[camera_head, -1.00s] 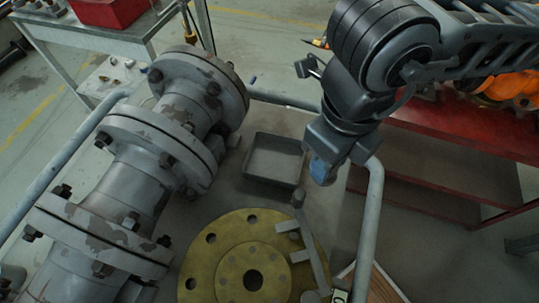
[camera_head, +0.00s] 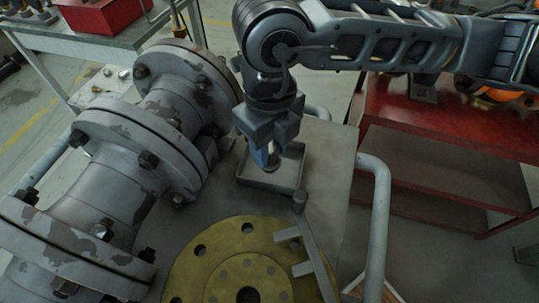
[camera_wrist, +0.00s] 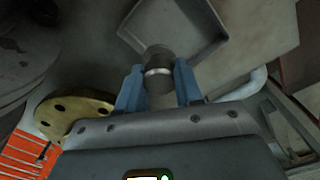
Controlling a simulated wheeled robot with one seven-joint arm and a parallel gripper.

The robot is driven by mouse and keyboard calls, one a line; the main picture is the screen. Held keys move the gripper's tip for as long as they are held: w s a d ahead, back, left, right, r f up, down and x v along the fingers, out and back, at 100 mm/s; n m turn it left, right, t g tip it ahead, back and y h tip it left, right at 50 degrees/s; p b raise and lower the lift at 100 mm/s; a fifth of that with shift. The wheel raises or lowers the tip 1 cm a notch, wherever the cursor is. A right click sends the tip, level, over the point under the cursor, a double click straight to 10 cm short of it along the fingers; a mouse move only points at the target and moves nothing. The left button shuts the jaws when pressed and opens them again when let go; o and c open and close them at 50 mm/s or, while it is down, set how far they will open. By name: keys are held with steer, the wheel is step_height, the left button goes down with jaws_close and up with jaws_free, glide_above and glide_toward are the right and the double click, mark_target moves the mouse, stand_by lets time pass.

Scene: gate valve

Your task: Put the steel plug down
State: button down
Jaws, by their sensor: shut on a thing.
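My gripper (camera_head: 266,158) points down over a shallow grey tray (camera_head: 298,166) on the grey table. In the wrist view its two blue fingers stand either side of the steel plug (camera_wrist: 158,67), a short cylinder with a dark end and a bright band. The gripper is shut on the plug, and the plug overlaps the near edge of the tray (camera_wrist: 195,50) in that view. In the head view the gripper and arm hide most of the plug and part of the tray. I cannot tell how high the plug is above the tray floor.
A large flanged grey pipe (camera_head: 105,190) stands left of the tray. A yellow round flange (camera_head: 215,262) with a grey bar tool (camera_head: 318,255) lies in front. A bent grey rail (camera_head: 375,220) borders the right. A red shelf unit (camera_head: 440,140) stands beyond.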

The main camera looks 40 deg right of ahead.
mark_target(270, 146)
steer(key=shift+f, duration=2.05)
steer(key=shift+f, duration=0.2)
steer(key=c, duration=0.7)
jaws_free()
steer(key=shift+r, duration=0.1)
steer(key=shift+c, duration=0.2)
steer(key=shift+r, duration=0.1)
step_height(270, 146, up, 12)
steer(key=shift+r, duration=0.1)
